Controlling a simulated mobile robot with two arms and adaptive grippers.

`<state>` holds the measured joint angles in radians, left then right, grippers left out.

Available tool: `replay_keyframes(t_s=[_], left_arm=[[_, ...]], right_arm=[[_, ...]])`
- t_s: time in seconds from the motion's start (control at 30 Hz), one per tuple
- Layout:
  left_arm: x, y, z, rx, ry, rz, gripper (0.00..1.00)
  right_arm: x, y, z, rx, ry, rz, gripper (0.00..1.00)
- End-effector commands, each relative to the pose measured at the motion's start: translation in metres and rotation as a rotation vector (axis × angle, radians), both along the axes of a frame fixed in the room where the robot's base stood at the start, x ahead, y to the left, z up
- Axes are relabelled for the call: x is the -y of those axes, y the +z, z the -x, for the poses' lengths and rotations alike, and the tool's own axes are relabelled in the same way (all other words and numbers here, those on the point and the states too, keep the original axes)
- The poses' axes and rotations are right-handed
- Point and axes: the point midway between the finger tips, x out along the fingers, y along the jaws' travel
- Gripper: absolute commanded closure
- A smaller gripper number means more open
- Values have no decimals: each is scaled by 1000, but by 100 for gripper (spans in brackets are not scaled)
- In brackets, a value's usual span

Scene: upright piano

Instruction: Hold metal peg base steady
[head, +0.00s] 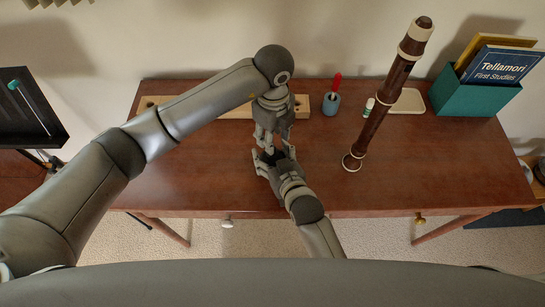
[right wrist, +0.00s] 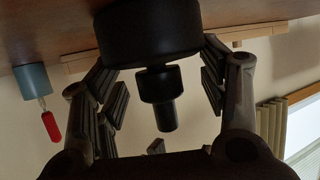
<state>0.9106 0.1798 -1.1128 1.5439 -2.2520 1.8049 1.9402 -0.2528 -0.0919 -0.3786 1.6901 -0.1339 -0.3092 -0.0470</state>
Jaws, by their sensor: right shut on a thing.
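The metal peg base (right wrist: 150,35) is a dark, round, stepped piece with a narrower peg in its middle; the right wrist view shows it upside down, at the tabletop. My right gripper (head: 268,160) is low over the table near its middle. Its fingers lie on both sides of the base, shut on it. In the head view the base is mostly hidden by the grippers. My left gripper (head: 271,143) points down just above and behind the right one. Its fingers look apart, with nothing visible between them.
A recorder (head: 384,105) stands upright right of the grippers. A wooden rail (head: 230,108) lies along the table's back edge, beside a blue-grey holder (head: 331,104) with a red-handled tool (head: 336,82). A teal box (head: 475,95) with books is at the back right. The front right tabletop is clear.

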Motion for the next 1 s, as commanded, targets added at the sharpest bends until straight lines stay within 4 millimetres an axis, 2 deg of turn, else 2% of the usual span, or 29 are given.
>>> replay_keyframes(t_s=[0.2,0.4,0.6,1.0], left_arm=[[0,-1,0,-3,403,2,61],[-1,-1,1,-5,657,0,61],[-2,-1,0,-4,753,0,61],[-2,-4,0,-5,757,-1,61]], right_arm=[[0,-1,0,-2,0,1,100],[0,-1,0,-2,0,1,100],[0,-1,0,-2,0,1,100],[0,-1,0,-2,0,1,100]])
